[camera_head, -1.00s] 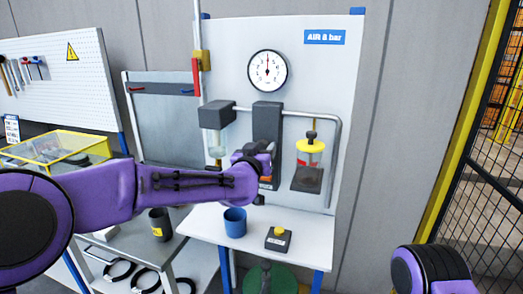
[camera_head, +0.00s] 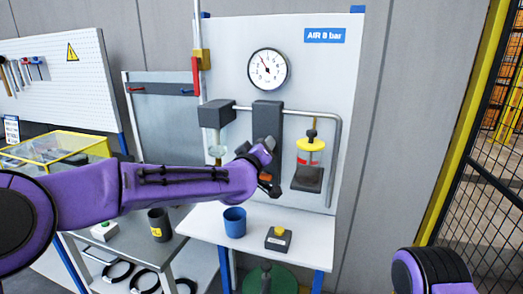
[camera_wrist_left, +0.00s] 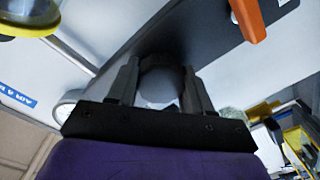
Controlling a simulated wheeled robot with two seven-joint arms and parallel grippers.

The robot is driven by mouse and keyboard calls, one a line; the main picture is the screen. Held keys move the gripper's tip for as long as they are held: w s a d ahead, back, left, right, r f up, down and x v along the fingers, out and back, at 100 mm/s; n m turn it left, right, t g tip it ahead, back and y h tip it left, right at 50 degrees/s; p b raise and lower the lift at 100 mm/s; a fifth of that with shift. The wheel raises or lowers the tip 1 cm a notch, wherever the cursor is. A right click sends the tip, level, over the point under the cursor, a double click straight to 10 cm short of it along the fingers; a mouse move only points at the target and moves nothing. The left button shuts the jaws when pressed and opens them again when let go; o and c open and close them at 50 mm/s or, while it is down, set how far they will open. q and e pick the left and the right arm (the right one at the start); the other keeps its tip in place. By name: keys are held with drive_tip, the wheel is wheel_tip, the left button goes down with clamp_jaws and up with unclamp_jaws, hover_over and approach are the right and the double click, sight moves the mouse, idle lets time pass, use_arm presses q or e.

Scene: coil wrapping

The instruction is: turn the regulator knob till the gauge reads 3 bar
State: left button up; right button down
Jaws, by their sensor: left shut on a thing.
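The round white gauge (camera_head: 267,69) hangs on the panel above the dark regulator block (camera_head: 267,118). Its needle points up and to the left; the numbers are too small to read surely. My left gripper (camera_head: 271,167) is at the lower part of the regulator block, its wrist rolled over. In the head view the knob is hidden behind my gripper. My right gripper is out of view; only part of my right arm shows at the lower right.
An orange lever (camera_wrist_left: 247,18) is close to the fingers. A yellow-topped lubricator (camera_head: 311,150) is right of the regulator, a clear bowl (camera_head: 217,152) left. Below, a blue cup (camera_head: 235,222) and a yellow-button box (camera_head: 278,238) stand on the white shelf (camera_head: 205,226).

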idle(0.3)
use_arm(q)
drive_tip(key=o, duration=1)
drive_tip(key=shift+o, duration=0.2)
drive_tip(key=shift+s+a, duration=0.1)
drive_tip(key=shift+s, duration=0.15)
drive_tip(key=b+v, duration=0.4)
drive_tip(key=v, duration=0.6)
drive_tip(key=shift+a, duration=0.1)
